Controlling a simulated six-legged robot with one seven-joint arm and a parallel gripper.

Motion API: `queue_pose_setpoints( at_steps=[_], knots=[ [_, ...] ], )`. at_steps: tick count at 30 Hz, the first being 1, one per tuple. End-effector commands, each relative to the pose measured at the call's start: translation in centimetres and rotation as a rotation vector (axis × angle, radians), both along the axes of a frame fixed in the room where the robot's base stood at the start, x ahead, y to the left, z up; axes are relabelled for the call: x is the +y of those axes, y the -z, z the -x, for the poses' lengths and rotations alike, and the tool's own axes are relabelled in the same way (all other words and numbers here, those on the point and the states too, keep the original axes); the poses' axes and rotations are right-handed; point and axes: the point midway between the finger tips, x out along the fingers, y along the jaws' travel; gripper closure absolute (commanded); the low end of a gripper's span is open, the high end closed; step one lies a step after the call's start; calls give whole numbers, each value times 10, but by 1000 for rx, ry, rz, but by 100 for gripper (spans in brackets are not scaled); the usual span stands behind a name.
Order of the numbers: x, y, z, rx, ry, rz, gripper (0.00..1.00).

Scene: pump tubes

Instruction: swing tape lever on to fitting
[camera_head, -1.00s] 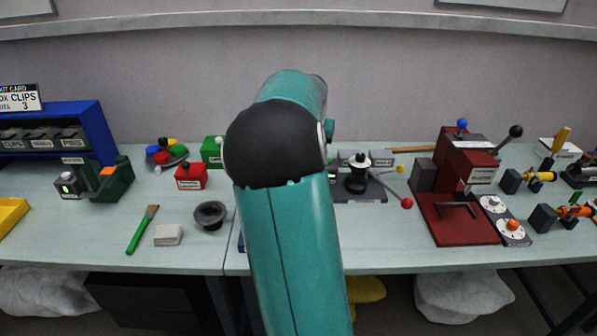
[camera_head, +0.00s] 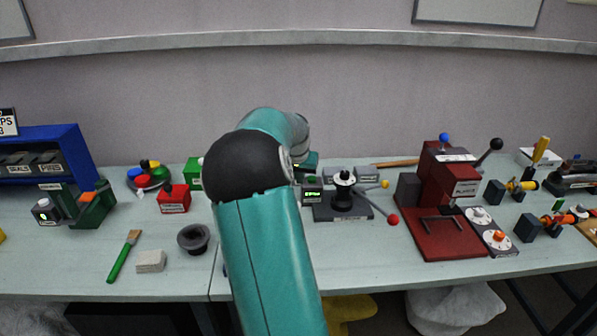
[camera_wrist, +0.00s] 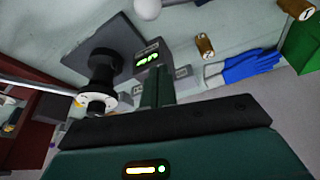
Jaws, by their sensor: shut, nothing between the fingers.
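A winding device with a dark base plate (camera_head: 322,212) stands mid-table. A black spool-shaped fitting (camera_head: 343,191) with a pale top stands upright on it. One thin lever ends in a red ball (camera_head: 393,219), another in a yellow ball (camera_head: 385,184); I cannot tell which is the tape lever. Both point right, away from the fitting. In the wrist view the fitting (camera_wrist: 102,72) and a grey rod (camera_wrist: 35,86) show at left, beside a green-lit display (camera_wrist: 148,59). My gripper (camera_wrist: 158,88) is shut and empty near the display. In the head view my arm mostly hides it.
A dark red press (camera_head: 440,205) stands right of the device, with dials (camera_head: 490,225) beside it. A red box (camera_head: 174,199), a black cup (camera_head: 193,238) and a green brush (camera_head: 122,257) lie left. The table front below the device is clear.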

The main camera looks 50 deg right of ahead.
Motion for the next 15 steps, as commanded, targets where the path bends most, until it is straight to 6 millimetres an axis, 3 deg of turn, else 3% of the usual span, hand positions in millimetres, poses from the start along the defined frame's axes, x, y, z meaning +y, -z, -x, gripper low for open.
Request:
queue_pose_setpoints(
  at_steps=[7,15],
  knots=[
    [-14,42,-7,2,0,-1,100],
    [17,45,6,0,-2,0,100]
  ],
)
